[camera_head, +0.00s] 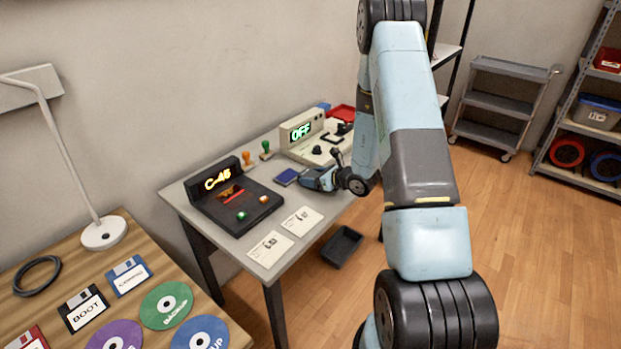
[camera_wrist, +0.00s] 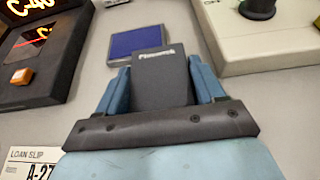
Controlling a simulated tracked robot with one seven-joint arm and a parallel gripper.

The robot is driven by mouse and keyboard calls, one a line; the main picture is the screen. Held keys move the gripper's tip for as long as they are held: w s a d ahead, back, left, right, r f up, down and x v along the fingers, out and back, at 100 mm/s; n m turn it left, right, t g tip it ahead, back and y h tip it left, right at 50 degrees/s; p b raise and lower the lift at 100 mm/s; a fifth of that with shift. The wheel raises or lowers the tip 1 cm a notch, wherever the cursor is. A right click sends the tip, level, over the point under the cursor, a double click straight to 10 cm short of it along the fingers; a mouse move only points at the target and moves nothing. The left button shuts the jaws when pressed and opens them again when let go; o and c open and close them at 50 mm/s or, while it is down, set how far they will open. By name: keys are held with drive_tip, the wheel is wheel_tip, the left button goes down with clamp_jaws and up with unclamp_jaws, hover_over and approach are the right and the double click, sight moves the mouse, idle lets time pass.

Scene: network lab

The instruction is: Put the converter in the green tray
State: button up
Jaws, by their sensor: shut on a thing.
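My gripper (camera_head: 309,178) is low over the grey table, just right of a small blue square pad (camera_head: 288,176). In the wrist view my gripper (camera_wrist: 160,85) has its blue fingers shut on a dark grey box (camera_wrist: 160,82) with small pale lettering at its far end. The lettering is too blurred to read, so I cannot confirm that this is the converter. The blue pad (camera_wrist: 136,42) lies just beyond the box in the wrist view. In the head view the held box is not clearly seen. No green tray can be made out in either view.
A black C-45 console (camera_head: 232,195) stands left and a beige OFF console (camera_head: 306,137) behind. A red tray (camera_head: 342,112) is at the back. Cards (camera_head: 302,221) lie in front. A dark bin (camera_head: 342,246) is on the floor. A wooden desk (camera_head: 62,262) is at left.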

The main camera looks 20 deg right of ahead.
drive_tip(key=shift+f, duration=0.15)
drive_tip(key=o, duration=1.2)
